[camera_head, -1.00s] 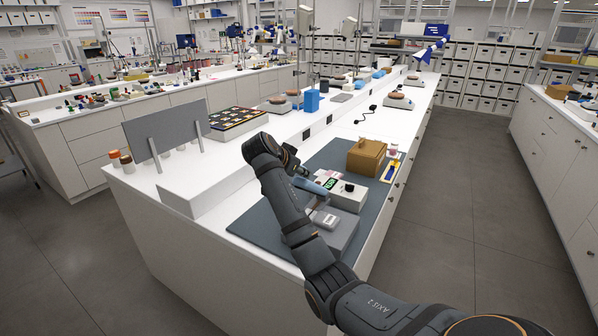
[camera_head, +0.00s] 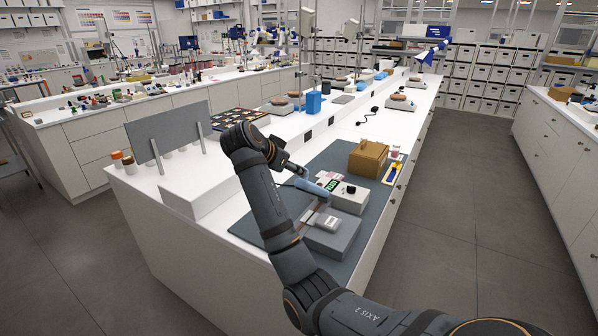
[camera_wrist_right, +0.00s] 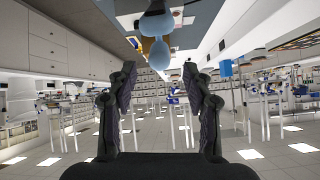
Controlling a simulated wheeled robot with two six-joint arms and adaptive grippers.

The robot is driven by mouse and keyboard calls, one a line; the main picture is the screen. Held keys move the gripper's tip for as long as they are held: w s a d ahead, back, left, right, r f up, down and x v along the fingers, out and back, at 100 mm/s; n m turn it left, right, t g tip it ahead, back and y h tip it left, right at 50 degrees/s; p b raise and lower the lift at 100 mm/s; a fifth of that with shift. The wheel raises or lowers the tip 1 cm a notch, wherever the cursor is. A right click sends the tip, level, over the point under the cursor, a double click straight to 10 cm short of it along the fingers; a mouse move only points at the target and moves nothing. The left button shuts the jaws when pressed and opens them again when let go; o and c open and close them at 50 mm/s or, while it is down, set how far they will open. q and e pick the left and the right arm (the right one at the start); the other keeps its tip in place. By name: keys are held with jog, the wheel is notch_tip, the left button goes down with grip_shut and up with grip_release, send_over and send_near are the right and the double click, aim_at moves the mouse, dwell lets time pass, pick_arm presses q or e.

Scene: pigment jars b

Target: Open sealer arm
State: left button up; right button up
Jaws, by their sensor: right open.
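The sealer has a grey base (camera_head: 345,237) on the dark mat, with a small pale block (camera_head: 328,222) on top. Its arm has a light blue grip (camera_head: 312,188) and a thin brownish bar below it; the arm looks raised above the base, but its hinge end is hard to make out. My right gripper (camera_head: 298,169) is beside the far end of the blue grip; touching or apart I cannot tell. In the right wrist view my right gripper (camera_wrist_right: 162,95) is open with nothing between its fingers. The blue grip (camera_wrist_right: 156,35) shows beyond the fingers, near the top edge. My left gripper is out of view.
A brown box (camera_head: 368,157) and a yellow tray (camera_head: 393,173) are farther back on the dark mat (camera_head: 262,230). A grey upright panel (camera_head: 168,133) stands at the left.

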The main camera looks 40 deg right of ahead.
jog(key=v, duration=0.4)
jog(key=shift+s+a+r, duration=0.1)
jog(key=shift+a+r, duration=0.1)
